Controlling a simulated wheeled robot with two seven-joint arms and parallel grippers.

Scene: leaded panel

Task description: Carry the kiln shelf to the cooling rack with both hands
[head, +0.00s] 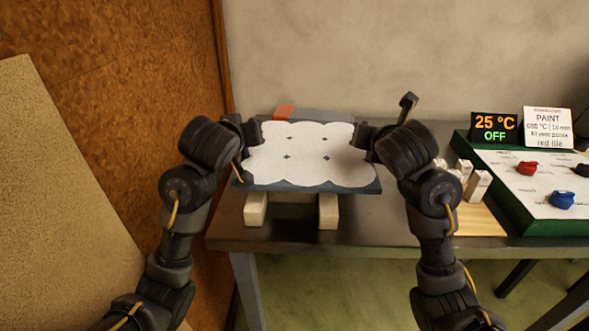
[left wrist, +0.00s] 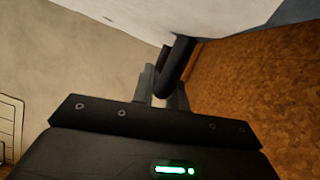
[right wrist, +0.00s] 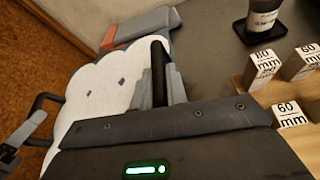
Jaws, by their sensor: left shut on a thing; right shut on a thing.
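The kiln shelf (head: 355,188) is a dark slab with a white, scalloped-edge sheet on top, marked with small dark diamonds. It lies level above pale blocks (head: 328,210); I cannot tell whether it touches them. My left gripper (head: 252,132) is shut on the black handle at the shelf's left side, which the left wrist view shows close up (left wrist: 177,66). My right gripper (head: 362,138) is shut on the right handle, seen in the right wrist view (right wrist: 159,72). A wire frame (left wrist: 12,125), possibly the cooling rack, shows at the left wrist view's edge.
A grey slab with an orange end (head: 284,112) lies behind the shelf on the grey table (head: 375,222). To the right are small labelled blocks (head: 478,184), a green-edged board (head: 500,203) with coloured pieces, and two signs (head: 495,127). A brown wall (head: 120,100) stands close on the left.

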